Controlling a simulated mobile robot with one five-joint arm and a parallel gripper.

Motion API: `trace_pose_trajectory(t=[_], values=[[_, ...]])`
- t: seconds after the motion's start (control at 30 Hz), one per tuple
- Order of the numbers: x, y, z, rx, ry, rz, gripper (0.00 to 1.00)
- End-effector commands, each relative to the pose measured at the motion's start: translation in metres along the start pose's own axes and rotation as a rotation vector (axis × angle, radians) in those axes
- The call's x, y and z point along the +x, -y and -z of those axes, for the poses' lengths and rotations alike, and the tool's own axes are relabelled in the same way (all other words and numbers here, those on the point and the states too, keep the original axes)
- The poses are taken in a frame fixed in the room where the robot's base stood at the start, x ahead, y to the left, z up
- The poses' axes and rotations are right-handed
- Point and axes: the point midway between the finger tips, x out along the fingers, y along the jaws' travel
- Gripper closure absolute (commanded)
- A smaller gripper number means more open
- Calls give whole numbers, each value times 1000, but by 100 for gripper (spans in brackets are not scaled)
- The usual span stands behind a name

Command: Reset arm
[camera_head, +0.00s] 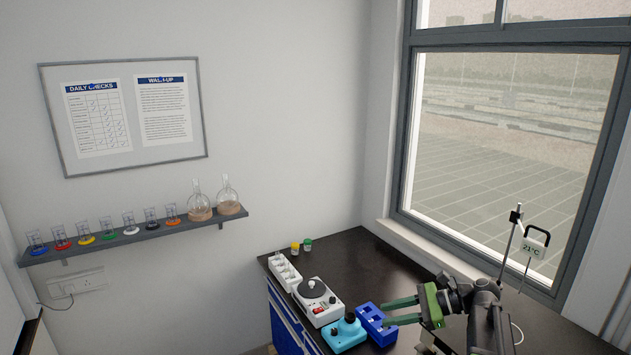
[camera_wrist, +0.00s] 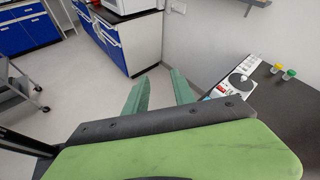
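My gripper (camera_head: 403,311) is at the lower right of the head view, above the dark bench. Its two green fingers stand apart and point left, with nothing between them. In the wrist view my gripper (camera_wrist: 156,95) also shows its two fingers spread, with the floor and a cabinet beyond. My dark arm links rise from the bottom right of the head view.
The dark bench (camera_head: 365,264) holds a blue rack (camera_head: 375,324), a cyan device (camera_head: 344,333), a white hotplate-like device (camera_head: 316,300), a white holder (camera_head: 284,271) and small yellow and green-capped jars. A wall shelf (camera_head: 110,240) holds glassware.

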Motion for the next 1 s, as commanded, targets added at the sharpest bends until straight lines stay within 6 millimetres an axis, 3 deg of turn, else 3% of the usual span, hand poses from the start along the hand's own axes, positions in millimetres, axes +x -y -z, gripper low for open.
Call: trace_pose_trajectory(t=[0.03, 0.1, 0.23, 0.3, 0.37, 0.47, 0.6, 0.7, 0.83, 1.0], values=[[46, -20, 8, -56, -44, -74, 69], [94, -43, 16, -151, -120, -170, 69], [160, -89, 36, -361, -260, -346, 69], [185, -114, 50, -498, -339, -449, 69], [198, -134, 64, -633, -412, -544, 69], [194, -152, 88, -846, -529, -695, 69], [147, -155, 120, -1097, -667, -902, 69], [126, -149, 133, -1237, -701, -1027, 69], [121, -143, 137, -1347, -668, -1090, 69], [120, -143, 137, -1364, -656, -1098, 69]])
